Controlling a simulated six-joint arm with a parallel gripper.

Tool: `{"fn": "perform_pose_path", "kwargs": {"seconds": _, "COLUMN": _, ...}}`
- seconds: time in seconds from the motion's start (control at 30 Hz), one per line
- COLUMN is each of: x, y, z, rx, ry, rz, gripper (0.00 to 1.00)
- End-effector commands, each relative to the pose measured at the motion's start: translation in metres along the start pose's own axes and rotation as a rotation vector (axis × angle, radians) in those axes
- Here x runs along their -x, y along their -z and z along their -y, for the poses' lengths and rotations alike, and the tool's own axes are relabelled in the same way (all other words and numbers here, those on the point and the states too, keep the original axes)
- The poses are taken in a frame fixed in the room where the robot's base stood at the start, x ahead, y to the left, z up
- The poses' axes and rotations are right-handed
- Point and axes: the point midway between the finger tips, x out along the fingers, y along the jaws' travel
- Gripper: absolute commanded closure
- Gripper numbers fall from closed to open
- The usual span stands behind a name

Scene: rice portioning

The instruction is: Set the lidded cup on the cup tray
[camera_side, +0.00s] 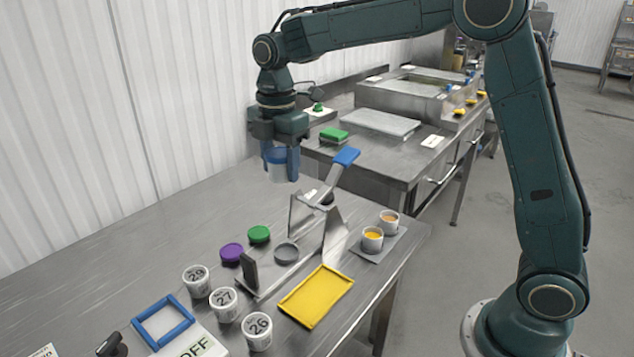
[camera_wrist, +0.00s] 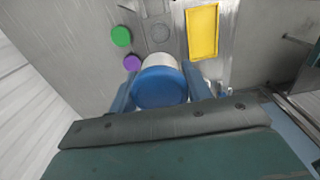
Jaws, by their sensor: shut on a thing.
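My gripper (camera_side: 280,168) is shut on a pale cup with a blue lid (camera_side: 277,172). It holds the cup upright in the air above the far part of the steel table. In the wrist view the blue lid (camera_wrist: 160,88) sits between my two blue fingers, with the cup's pale side showing beyond it. A flat yellow-rimmed tray (camera_side: 343,283) lies empty near the table's right edge; it also shows in the wrist view (camera_wrist: 202,32). A thin grey tray (camera_side: 369,257) holds two open cups. I cannot tell which of these is the cup tray.
A steel stand (camera_side: 333,229) with a blue-handled tool (camera_side: 345,160) rises right of my gripper. A green lid (camera_side: 259,234), a purple lid (camera_side: 232,252), several numbered cups (camera_side: 224,304) and a blue frame (camera_side: 188,312) lie nearer. The table's far left is clear.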

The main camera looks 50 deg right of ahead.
Motion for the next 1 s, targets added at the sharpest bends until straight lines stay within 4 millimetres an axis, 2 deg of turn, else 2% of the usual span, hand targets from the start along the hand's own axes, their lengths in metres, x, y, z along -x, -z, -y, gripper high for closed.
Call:
{"fn": "perform_pose_path", "kwargs": {"seconds": 0.67, "x": 0.001, "y": 0.001, "z": 0.002, "rx": 0.011, "ry": -0.001, "rz": 0.0, "gripper": 0.75}}
{"fn": "perform_pose_path", "kwargs": {"seconds": 0.87, "x": 0.002, "y": 0.006, "z": 0.014, "rx": 0.098, "ry": -0.002, "rz": 0.0, "gripper": 0.75}}
{"fn": "perform_pose_path", "kwargs": {"seconds": 1.0, "x": 0.001, "y": 0.014, "z": 0.032, "rx": 0.221, "ry": -0.002, "rz": 0.0, "gripper": 0.75}}
